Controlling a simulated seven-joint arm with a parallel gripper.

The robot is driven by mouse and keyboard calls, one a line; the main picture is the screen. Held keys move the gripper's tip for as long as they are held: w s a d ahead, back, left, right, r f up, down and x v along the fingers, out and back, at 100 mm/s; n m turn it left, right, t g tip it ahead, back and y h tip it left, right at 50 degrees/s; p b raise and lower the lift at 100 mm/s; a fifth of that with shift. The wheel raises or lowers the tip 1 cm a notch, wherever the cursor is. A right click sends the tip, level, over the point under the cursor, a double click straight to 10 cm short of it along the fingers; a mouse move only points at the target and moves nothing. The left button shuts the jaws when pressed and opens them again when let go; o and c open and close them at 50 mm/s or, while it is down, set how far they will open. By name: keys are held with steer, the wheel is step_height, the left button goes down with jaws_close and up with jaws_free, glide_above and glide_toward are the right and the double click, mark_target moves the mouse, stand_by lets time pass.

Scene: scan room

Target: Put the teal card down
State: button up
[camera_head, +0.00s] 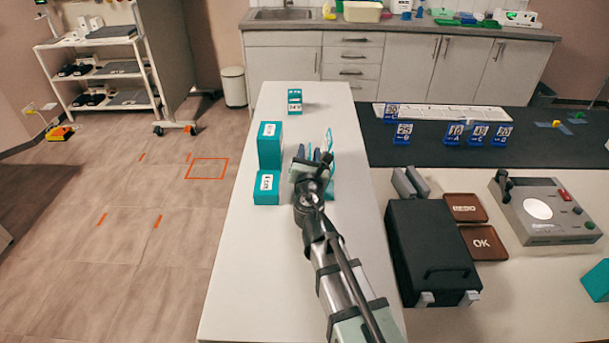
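A thin teal-edged piece (330,139), which looks like the teal card, stands up at the far side of my gripper on the white table (240,290). My gripper (318,157) is right at it, with blue parts showing around its fingertips. The wrist hides much of this spot, so I cannot tell whether the fingers are shut on the card or whether its lower edge touches the table. More teal shows just right of the wrist (329,188).
Left of my gripper stand a taller teal block (269,152) and a lower one labelled 4 cm (266,189). A small teal block (295,106) stands farther back. A black case (425,240) is at right. The table's near left part is clear.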

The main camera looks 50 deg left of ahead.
steer(key=shift+w+a, duration=0.1)
steer(key=shift+w, duration=0.05)
jaws_close()
stand_by(0.5)
